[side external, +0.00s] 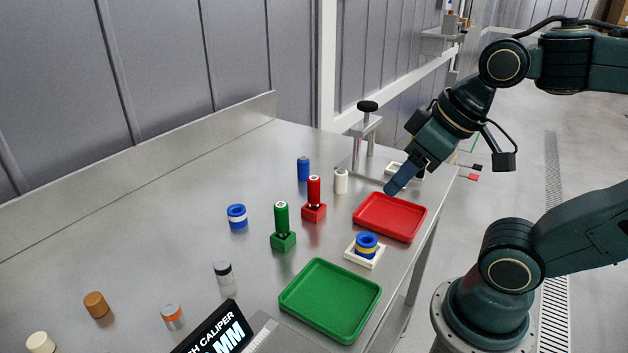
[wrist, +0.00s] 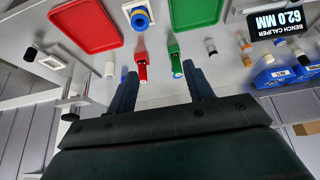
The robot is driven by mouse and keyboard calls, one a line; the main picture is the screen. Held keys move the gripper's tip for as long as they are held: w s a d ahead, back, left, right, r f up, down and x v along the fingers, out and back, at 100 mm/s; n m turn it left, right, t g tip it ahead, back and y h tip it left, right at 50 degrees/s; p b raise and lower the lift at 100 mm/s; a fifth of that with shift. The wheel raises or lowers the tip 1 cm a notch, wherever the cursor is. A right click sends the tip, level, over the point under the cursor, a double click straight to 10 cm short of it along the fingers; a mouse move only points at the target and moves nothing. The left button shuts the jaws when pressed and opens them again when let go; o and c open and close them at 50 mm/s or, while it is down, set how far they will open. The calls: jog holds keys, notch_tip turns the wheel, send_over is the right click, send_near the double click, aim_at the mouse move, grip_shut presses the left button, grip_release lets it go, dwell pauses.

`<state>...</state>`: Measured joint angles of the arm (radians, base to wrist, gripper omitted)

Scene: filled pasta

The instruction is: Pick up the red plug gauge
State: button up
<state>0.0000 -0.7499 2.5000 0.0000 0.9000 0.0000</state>
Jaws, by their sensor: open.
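The red plug gauge (side external: 314,189) stands upright in a small red block (side external: 315,213) on the metal bench. Its lighter end faces up; in the wrist view the red gauge (wrist: 142,74) shows just beyond the left finger, between the fingertips. My gripper (side external: 393,188) is open and empty, tilted down to the left. In the side view it appears right of the gauge, by the far edge of the red tray, clear of the gauge. In the wrist view my gripper (wrist: 160,72) has both dark fingers spread apart.
A green plug gauge (side external: 281,217) in a green block stands close by. A blue cylinder (side external: 303,169) and white cylinder (side external: 341,181) are near. A red tray (side external: 420,213), green tray (side external: 330,300), ringed white base (side external: 378,262) and clamp stand (side external: 368,125) surround them.

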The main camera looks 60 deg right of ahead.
jog(key=shift+w+r, duration=0.1)
dwell(0.3)
jog(key=n+g, duration=0.6)
jog(key=n, duration=1.2)
send_over(313, 178)
notch_tip(313, 178, down, 4)
jog(key=shift+f, duration=0.1)
jog(key=shift+d+f, duration=0.1)
jog(key=shift+f, duration=4.3)
jog(key=shift+f, duration=2.6)
